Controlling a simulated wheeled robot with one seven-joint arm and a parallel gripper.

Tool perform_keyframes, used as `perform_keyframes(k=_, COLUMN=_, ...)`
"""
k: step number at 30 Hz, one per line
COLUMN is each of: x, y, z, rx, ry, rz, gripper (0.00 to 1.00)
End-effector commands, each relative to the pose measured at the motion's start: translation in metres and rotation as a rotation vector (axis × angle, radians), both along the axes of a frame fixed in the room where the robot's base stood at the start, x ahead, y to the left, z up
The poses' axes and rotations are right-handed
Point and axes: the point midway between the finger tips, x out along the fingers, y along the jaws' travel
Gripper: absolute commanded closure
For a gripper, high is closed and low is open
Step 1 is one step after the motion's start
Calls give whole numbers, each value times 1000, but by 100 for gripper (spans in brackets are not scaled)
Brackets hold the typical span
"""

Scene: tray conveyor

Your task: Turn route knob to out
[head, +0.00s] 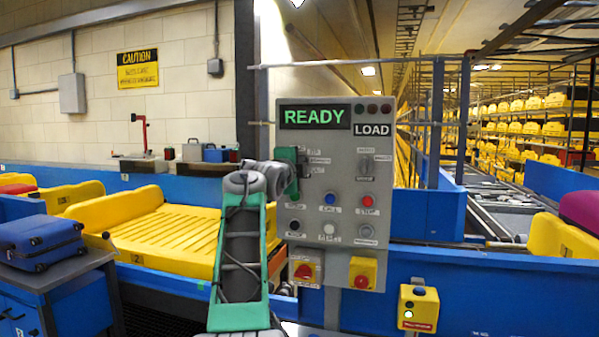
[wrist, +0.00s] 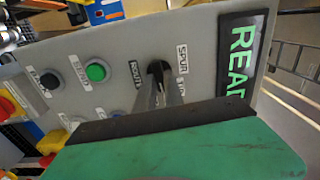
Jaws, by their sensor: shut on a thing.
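The grey control panel (head: 335,240) stands upright in the middle of the head view, with a green READY display (head: 314,117). My gripper (head: 299,166) is at the panel's upper left in the head view and hides the route knob there. In the wrist view the black route knob (wrist: 157,68) shows between the labels ROUTE and SPUR, with another label partly hidden beside SPUR. My gripper's fingers (wrist: 164,94) are shut on the knob. The knob's pointing direction is hard to tell behind the fingers.
A blue button (head: 330,198), a red button (head: 367,201) and other controls sit below the gripper. A red rotary switch (head: 304,270) and a yellow-backed red button (head: 362,273) are at the panel's bottom. A yellow tray (head: 165,235) lies left of my arm.

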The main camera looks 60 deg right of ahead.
Motion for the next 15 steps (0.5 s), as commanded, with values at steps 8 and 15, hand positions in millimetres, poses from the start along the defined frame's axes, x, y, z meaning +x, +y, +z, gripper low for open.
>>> perform_keyframes(k=8, x=1, y=0, z=-6, rx=44, ry=-248, rz=0, gripper=100)
perform_keyframes(k=15, x=1, y=-1, z=-7, rx=74, ry=-428, rz=-1, gripper=100)
